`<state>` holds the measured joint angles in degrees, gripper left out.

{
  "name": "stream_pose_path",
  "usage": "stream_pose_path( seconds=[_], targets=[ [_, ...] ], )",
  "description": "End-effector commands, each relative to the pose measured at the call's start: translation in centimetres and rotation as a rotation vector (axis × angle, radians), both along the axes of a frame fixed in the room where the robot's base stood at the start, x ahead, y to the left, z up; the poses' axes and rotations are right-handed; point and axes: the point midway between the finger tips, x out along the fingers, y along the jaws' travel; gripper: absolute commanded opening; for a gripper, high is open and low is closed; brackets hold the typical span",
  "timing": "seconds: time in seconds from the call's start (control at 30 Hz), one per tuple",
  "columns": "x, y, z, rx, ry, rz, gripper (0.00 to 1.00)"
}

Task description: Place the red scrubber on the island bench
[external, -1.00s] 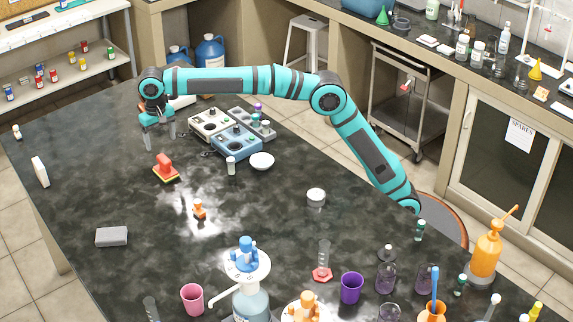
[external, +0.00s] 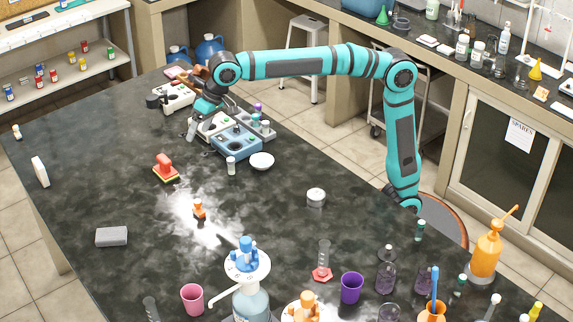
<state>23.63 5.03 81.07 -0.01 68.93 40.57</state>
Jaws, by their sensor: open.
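The red scrubber (external: 165,168), with a red handle and a yellow layer at its base, sits upright on the dark top of the island bench (external: 120,190), left of the middle. My gripper (external: 192,132) is open, up and to the right of the scrubber and apart from it. It hangs beside the white and blue devices. Part of the gripper is hidden by the arm, and nothing shows between its fingers.
White devices (external: 178,97) and a blue device (external: 235,144) stand close to my gripper. A small vial (external: 231,166) and white dish (external: 262,161) are nearby. A grey block (external: 111,237) and orange piece (external: 198,209) lie nearer. The bench left of the scrubber is mostly clear.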

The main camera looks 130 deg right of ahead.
Motion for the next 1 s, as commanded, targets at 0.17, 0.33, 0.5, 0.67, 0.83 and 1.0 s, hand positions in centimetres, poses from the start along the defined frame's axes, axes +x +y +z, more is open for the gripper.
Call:
stream_pose_path(
  seconds=[0.17,0.33,0.5,0.67,0.83,1.0],
  targets=[
    [-3.1,5.1,2.2,-0.083,-0.103,0.119,0.76],
    [-6.3,9.3,3.5,-0.165,-0.198,0.228,0.76],
    [-9.9,13.3,4.5,-0.251,-0.297,0.331,0.76],
    [-13.6,16.8,4.9,-0.335,-0.39,0.422,0.76],
    [-17.7,20.0,4.8,-0.426,-0.488,0.511,0.76],
    [-22.1,22.9,4.3,-0.52,-0.59,0.591,0.76]
  ],
)
